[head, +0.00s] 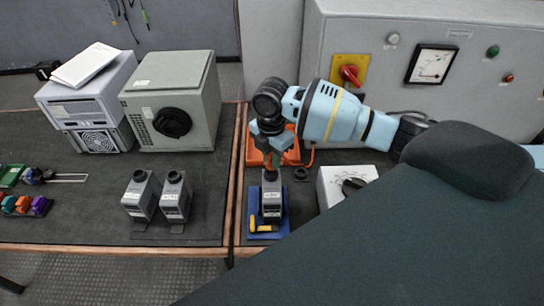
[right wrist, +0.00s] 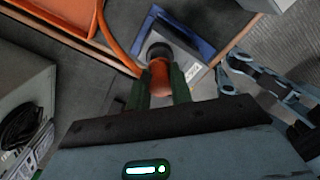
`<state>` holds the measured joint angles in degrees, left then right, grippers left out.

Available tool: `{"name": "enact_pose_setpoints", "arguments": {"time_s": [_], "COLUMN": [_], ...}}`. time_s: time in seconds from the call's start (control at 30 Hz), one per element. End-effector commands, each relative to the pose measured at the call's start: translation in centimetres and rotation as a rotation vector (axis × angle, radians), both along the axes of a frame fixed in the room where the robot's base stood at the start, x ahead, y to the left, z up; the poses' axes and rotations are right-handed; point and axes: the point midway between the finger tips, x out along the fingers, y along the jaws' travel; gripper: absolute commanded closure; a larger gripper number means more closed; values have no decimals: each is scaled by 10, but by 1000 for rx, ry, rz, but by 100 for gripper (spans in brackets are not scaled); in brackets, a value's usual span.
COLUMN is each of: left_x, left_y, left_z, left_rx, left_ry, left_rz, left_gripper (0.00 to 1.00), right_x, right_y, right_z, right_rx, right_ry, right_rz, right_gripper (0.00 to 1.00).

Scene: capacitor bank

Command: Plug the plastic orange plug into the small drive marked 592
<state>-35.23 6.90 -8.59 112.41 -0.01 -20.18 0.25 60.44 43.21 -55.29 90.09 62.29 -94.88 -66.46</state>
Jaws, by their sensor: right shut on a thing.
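My right gripper (head: 272,158) comes down from above in the head view, over a small grey drive (head: 271,200) on a blue tray (head: 284,222). In the right wrist view its two green fingers (right wrist: 161,90) are shut on the orange plug (right wrist: 160,72). The plug points at the round black socket on top of the drive (right wrist: 184,62) and its tip is at or very near the socket. I cannot tell whether it is seated. The label on the drive is too small to read.
An orange cable (right wrist: 112,42) curves beside the drive, and an orange unit (head: 291,153) stands behind it. Two similar small drives (head: 140,196) (head: 174,197) stand to the left. A white box with a black knob (head: 333,184) is close on the right. A yellow piece (head: 262,224) lies on the tray.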

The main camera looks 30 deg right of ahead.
Motion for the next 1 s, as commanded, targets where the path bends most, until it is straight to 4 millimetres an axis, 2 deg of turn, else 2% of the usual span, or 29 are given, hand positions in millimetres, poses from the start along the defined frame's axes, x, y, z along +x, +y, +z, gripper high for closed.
{"name": "enact_pose_setpoints", "arguments": {"time_s": [1.0], "left_x": [-4], "left_y": [-1], "left_z": [-4], "left_rx": [-4], "left_ry": [11], "left_rz": [4], "left_gripper": [64], "right_x": [0], "right_y": [0], "right_z": [-15], "right_rx": [0], "right_ry": [1], "right_rz": [0], "right_gripper": [100]}}
